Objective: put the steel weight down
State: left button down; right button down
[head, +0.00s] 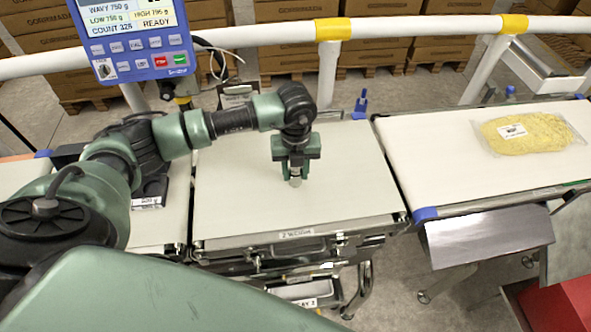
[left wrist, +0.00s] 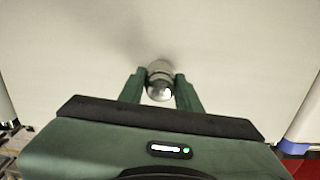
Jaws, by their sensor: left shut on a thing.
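The steel weight (head: 295,181) is a small shiny cylinder with a knob on top. In the head view it shows at the lower end of my left gripper (head: 296,170), over the middle of the white weigh belt (head: 240,205). In the left wrist view the weight (left wrist: 159,80) sits between the two green fingers of my left gripper (left wrist: 160,92), which is shut on it. Whether its base touches the belt is hard to tell. My right gripper does not show.
A blue display unit (head: 133,40) stands at the back left. A belt (head: 420,150) on the right carries a bag of yellow food (head: 525,134). A white guard rail (head: 270,33) runs behind. The weigh belt around the weight is clear.

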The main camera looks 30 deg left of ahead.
aim_at(295, 170)
pick_arm(q)
jog(key=c, duration=1)
grip_release()
jog(key=shift+f, duration=0.1)
jog(key=shift+r, duration=0.5)
notch_tip(295, 170, up, 11)
jog(key=b, duration=0.3)
jog(key=shift+s+d+f, duration=0.1)
jog(key=shift+f, duration=0.1)
jog(key=shift+r, duration=0.4)
